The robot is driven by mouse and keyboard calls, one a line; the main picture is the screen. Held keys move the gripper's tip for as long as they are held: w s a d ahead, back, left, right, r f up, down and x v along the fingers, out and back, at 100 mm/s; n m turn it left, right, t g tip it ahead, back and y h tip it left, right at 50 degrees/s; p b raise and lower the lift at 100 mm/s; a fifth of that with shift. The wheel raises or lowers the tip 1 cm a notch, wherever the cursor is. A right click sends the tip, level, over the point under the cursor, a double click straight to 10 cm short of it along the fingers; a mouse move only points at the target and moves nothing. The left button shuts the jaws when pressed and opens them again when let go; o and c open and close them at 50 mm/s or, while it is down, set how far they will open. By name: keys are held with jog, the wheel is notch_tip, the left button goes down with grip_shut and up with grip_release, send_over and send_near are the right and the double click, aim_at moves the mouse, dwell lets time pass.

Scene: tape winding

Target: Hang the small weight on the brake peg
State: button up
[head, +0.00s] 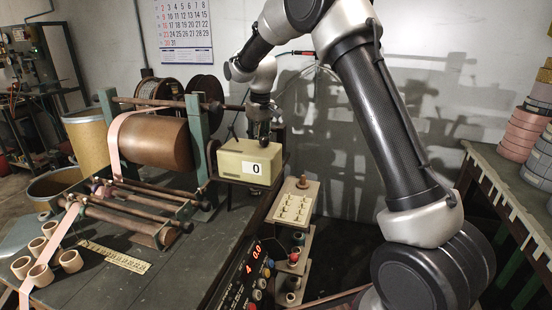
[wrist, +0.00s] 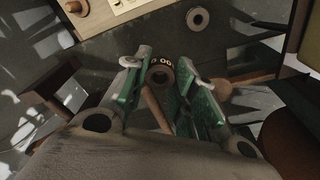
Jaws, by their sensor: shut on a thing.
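In the wrist view the two green-padded fingers of my gripper (wrist: 162,78) stand on either side of a small dark brown ring weight (wrist: 162,74) with pale markings, and are shut on it. A thin wooden rod (wrist: 154,108) shows between the fingers below the weight. A round-ended wooden peg (wrist: 219,89) shows just right of the right finger; I cannot tell which of these is the brake peg. In the head view my gripper (head: 264,138) is at the top of a beige box marked 0 (head: 245,162); the weight cannot be made out there.
A copper-brown drum (head: 155,142) with a pale tape stands left of the box. Several pale rings (head: 40,274) lie at the lower left. Another ring (wrist: 197,18) shows in the wrist view.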

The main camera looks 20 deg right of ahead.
jog(key=a+r+n, duration=0.2)
jog(key=r+n, duration=0.2)
jog(key=a+r+n, duration=0.3)
jog(key=r+n, duration=0.1)
jog(key=s+a+r+n+g+y, duration=0.1)
jog(key=a+r+n, duration=0.2)
jog(key=r+n, duration=0.1)
jog(key=shift+a+r+n, duration=0.2)
jog(key=shift+r+n, duration=0.1)
jog(key=shift+r, duration=0.15)
jog(key=shift+f, duration=4.5)
